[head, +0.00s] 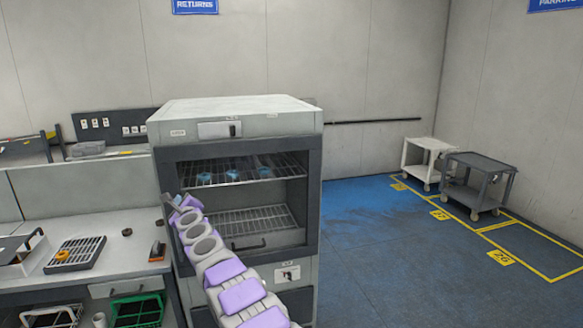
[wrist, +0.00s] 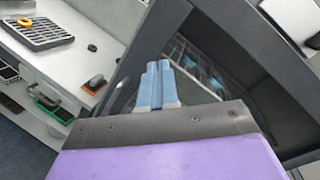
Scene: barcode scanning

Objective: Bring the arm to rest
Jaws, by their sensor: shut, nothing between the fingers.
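My arm reaches from the bottom of the head view up to the open front of a grey cabinet (head: 235,115). My gripper (head: 178,203) is near the left edge of the cabinet opening, and its tip is small in that view. In the wrist view my gripper (wrist: 158,68) has its two blue fingers together with nothing between them. Beyond the fingers are the dark cabinet frame (wrist: 215,25) and a wire rack inside. Several small blue items (head: 233,174) sit on the upper rack (head: 275,163) in the head view.
A workbench (head: 110,228) adjoins the cabinet on the left, with a black slotted tray (head: 88,255) and an orange-and-black object (head: 157,251). A green crate (head: 137,311) is below it. Two carts (head: 475,182) stand at the right. The blue floor (head: 400,260) between is clear.

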